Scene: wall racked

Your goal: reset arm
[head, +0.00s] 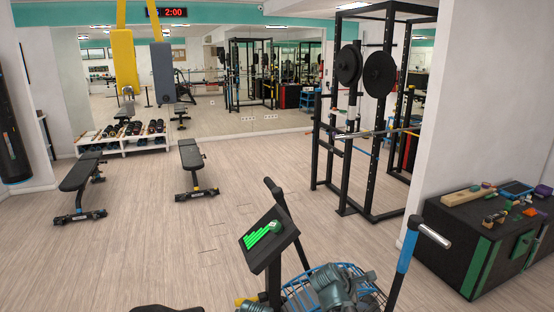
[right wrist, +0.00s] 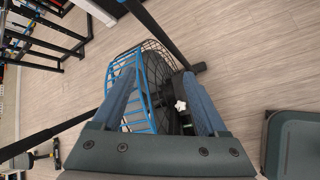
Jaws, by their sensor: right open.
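My right gripper (head: 342,288) is low in the head view, in front of the blue wire cage of an exercise bike. In the right wrist view its two blue-grey fingers (right wrist: 160,76) are spread apart with nothing between them. The bike's blue cage and dark fan wheel (right wrist: 140,88) show beyond the fingers; I cannot tell whether they touch.
The bike's screen (head: 268,240) and blue handlebar (head: 405,256) stand close to my right arm. A black box (head: 459,237) with small items is at right. A rack (head: 322,150) and benches (head: 80,174) stand farther off. The left floor is largely clear.

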